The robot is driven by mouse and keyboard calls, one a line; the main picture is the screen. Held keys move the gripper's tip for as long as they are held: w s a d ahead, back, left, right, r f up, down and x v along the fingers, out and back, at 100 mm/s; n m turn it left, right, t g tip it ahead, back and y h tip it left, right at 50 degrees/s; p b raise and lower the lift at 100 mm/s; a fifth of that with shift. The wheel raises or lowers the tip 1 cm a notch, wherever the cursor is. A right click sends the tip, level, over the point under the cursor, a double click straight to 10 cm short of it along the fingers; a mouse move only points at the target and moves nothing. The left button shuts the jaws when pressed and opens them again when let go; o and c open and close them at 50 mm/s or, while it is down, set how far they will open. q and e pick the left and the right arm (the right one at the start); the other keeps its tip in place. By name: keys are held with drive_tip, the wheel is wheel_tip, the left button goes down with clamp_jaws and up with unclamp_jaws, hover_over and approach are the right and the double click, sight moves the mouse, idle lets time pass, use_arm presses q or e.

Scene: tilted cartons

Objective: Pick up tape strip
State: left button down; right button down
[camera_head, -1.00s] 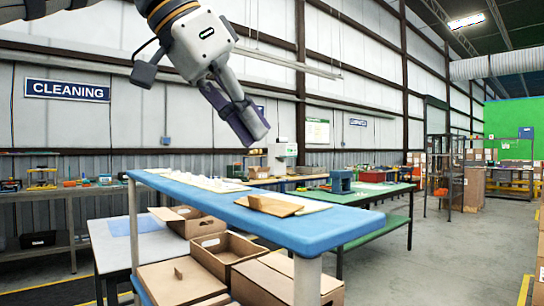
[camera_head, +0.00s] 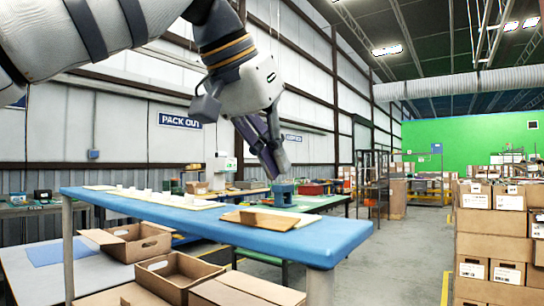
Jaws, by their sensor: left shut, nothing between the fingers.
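My left gripper (camera_head: 270,160) hangs down from its arm at the upper middle, with purple-grey fingers shut and empty. In the picture its tips are above the blue shelf top (camera_head: 330,240), and the gap to it is hard to judge. A flat brown piece (camera_head: 258,219) lies on a pale board near the shelf's right end. Small white pieces (camera_head: 150,194) stand on a pale sheet farther left. I cannot tell which of these is the tape strip. My right gripper is not in view.
Open brown cartons (camera_head: 172,280) stand tilted below the blue top, with another (camera_head: 130,243) at the left. A green table (camera_head: 325,201) is behind. Stacked cartons (camera_head: 492,245) stand at the right. The floor between is clear.

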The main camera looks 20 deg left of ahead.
sight(270, 222)
use_arm(q)
drive_tip(key=b+x, duration=0.1)
drive_tip(key=x, duration=0.6)
drive_tip(key=shift+s+a, duration=0.1)
drive_tip(key=shift+a, duration=0.05)
drive_tip(key=s, duration=0.1)
drive_tip(key=s+a, duration=0.1)
drive_tip(key=s, duration=0.2)
drive_tip(key=shift+s+a+r, duration=0.1)
drive_tip(key=shift+a+r, duration=0.15)
drive_tip(key=shift+d, duration=0.1)
